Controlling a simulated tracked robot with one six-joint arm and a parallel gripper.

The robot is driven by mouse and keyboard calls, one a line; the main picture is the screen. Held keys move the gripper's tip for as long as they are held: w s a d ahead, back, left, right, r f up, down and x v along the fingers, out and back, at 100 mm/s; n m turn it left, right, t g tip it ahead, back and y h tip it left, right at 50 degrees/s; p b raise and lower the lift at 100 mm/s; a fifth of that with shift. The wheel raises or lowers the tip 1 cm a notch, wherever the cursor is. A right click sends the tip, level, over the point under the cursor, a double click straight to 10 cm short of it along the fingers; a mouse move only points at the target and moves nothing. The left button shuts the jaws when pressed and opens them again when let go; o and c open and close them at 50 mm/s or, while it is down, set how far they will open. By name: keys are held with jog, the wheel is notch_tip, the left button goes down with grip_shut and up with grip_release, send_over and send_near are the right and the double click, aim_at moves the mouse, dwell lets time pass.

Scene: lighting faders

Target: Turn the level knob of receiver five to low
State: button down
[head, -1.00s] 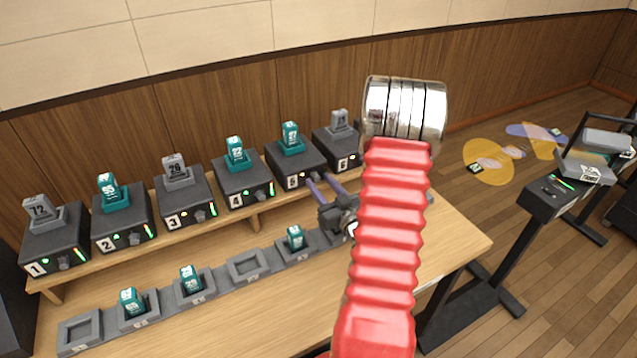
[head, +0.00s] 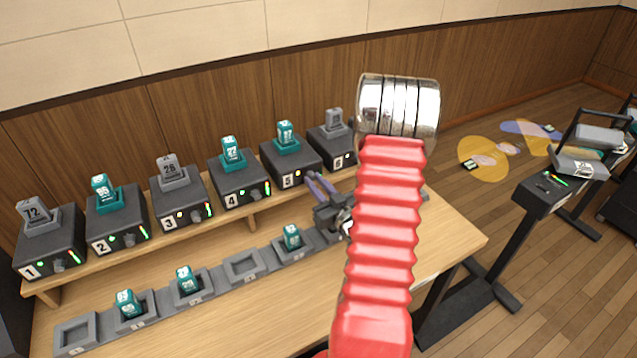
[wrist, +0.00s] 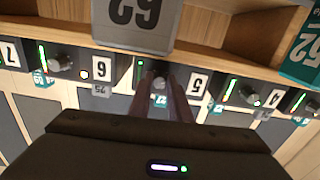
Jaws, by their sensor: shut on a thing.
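Receiver five (head: 290,158) is a dark box with a number 5 label and a teal tag on top, on the raised shelf. Its label also shows in the wrist view (wrist: 198,86), upside down. My gripper (head: 312,178), with slim violet fingers, reaches its front from the lower right. In the wrist view the fingers (wrist: 164,88) are shut on the grey level knob (wrist: 158,76), beside the 5 label. The fingers cover much of the knob, so its pointer cannot be read. A short green level light (wrist: 141,72) shows beside it.
Receiver four (head: 238,178) and receiver six (head: 330,148) stand close on either side. A row of grey trays (head: 243,268), some with teal tags, lies in front. In the wrist view a grey 62 tag (wrist: 138,18) is close to my gripper.

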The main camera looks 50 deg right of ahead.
jog(key=shift+d, duration=0.15)
jog(key=shift+r+n, duration=0.1)
jog(key=shift+n, duration=3)
jog(key=c, duration=1.6)
grip_release()
jog(key=shift+c, duration=0.2)
